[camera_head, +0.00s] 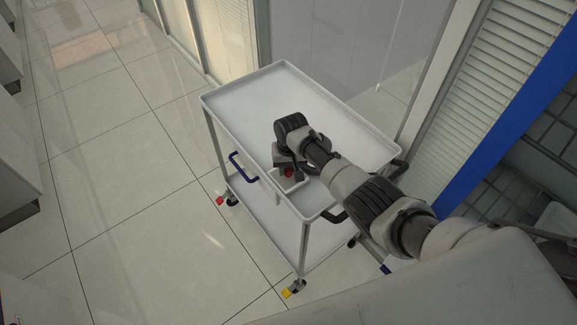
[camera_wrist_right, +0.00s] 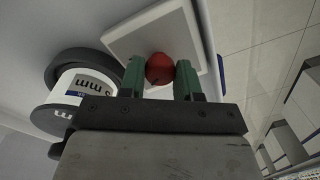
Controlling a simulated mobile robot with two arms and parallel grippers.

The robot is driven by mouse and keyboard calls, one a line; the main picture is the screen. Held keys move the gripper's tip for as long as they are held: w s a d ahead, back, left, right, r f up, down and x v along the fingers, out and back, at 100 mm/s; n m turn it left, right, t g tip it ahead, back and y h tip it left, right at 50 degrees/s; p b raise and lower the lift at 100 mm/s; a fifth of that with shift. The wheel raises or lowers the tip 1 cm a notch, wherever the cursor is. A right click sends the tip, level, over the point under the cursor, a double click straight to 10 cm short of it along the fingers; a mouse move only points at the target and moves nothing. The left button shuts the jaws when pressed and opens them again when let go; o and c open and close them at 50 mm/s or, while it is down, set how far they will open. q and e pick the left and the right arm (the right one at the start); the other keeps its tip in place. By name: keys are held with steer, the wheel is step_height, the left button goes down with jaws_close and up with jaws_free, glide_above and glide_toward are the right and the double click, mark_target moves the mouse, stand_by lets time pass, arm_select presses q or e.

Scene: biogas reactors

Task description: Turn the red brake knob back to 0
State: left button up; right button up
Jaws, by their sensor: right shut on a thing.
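The red brake knob (camera_wrist_right: 160,68) is a round red knob on a white square plate (camera_wrist_right: 128,41) in the right wrist view. My right gripper (camera_wrist_right: 160,80) has its two green fingers on either side of the knob and is shut on it. In the head view the red knob (camera_head: 289,172) shows small beneath my right gripper (camera_head: 290,168), at the front side of the white cart (camera_head: 240,97). The gripper hides part of the knob and plate, and I cannot read any 0 mark. My left gripper is not in view.
The cart has a dark blue handle (camera_head: 243,167), a lower shelf (camera_head: 262,215) and casters with red and yellow parts. A black and white cylindrical object (camera_wrist_right: 80,95) is close left of my gripper in the wrist view. Tiled floor (camera_head: 130,220) lies clear left of the cart.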

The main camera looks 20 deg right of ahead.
mark_target(290, 169)
steer(key=shift+n, duration=0.6)
steer(key=o, duration=0.9)
steer(key=shift+o, duration=0.2)
step_height(290, 169, up, 11)
steer(key=shift+d, duration=0.25)
steer(key=shift+f, duration=0.15)
